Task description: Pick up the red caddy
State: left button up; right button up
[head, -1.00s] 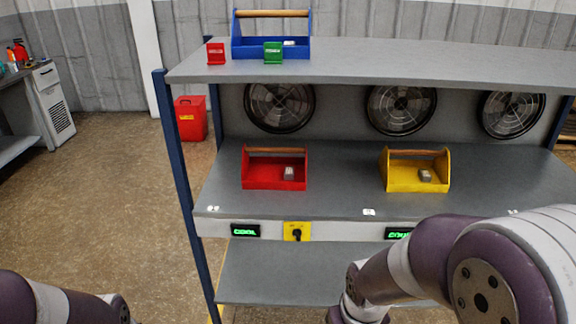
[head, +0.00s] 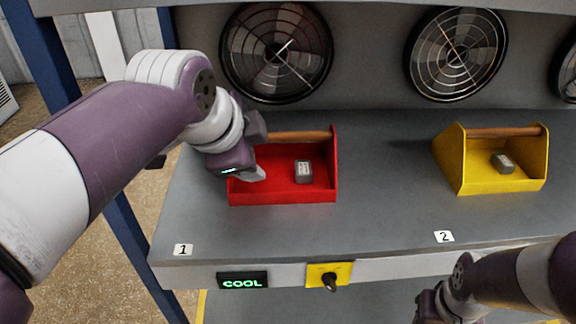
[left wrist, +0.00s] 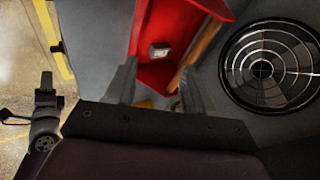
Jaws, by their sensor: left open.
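The red caddy (head: 283,190) stands on the grey shelf above label 1, with a wooden bar handle (head: 299,136) and a small grey block (head: 304,172) inside. My left gripper (head: 256,174) is at the caddy's left end and hides part of it. In the left wrist view the caddy (left wrist: 160,75) lies beyond the open fingers of my left gripper (left wrist: 155,85), with its handle (left wrist: 198,58) to the right. I cannot tell whether the fingers touch the caddy. My right arm shows at the lower right; whether its gripper is open is unclear (head: 435,306).
A yellow caddy (head: 500,180) with a grey block stands to the right above label 2. Round fans (head: 276,52) line the back panel. A COOL display (head: 242,281) and a yellow switch (head: 329,275) are on the front edge. The shelf between the caddies is clear.

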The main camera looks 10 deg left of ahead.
pick_arm(q)
jog(key=p, duration=0.1)
send_near(280, 136)
jog(key=x, duration=0.4)
jog(key=shift+w, duration=0.1)
jog(key=x, duration=0.5)
jog(key=shift+w+f, duration=0.1)
jog(key=shift+w, duration=0.05)
jog(key=c, duration=0.3)
grip_shut()
jog(key=shift+f, duration=0.1)
